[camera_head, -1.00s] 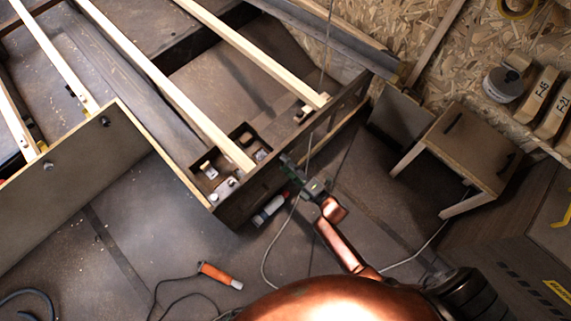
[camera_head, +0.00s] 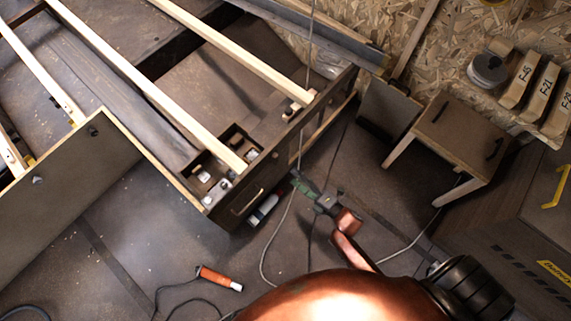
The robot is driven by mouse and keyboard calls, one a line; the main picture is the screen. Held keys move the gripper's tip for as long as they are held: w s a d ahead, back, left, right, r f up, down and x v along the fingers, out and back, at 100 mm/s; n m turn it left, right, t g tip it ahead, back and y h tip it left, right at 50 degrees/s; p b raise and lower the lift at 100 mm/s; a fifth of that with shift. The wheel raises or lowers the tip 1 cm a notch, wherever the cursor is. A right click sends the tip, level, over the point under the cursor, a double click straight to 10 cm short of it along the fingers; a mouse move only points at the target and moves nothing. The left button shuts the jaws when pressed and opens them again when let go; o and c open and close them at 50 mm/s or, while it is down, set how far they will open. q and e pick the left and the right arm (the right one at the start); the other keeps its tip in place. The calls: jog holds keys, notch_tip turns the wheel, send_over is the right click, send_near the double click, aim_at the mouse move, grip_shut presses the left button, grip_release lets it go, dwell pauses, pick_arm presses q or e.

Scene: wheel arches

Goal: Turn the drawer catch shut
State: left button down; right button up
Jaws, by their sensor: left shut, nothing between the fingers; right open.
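A dark drawer front with a pale bar handle (camera_head: 247,203) is set in the near corner of the wooden frame (camera_head: 315,112). I cannot clearly make out the catch; a small dark round fitting (camera_head: 276,155) shows on the frame rail near the drawer. My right gripper (camera_head: 297,180) reaches in from the lower right on a copper arm. Its jaws are open and small in the picture, just right of the drawer front, apart from the handle. Whether a fingertip touches the frame cannot be told. My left gripper is out of view.
A bottle (camera_head: 264,209) lies on the floor below the drawer. An orange-handled tool (camera_head: 219,278) with a cable lies nearer. A small wooden stool (camera_head: 460,137) stands right. A thin cable hangs beside the gripper. Floor between frame and stool is mostly clear.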

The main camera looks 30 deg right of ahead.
jog(key=shift+v, duration=1.4)
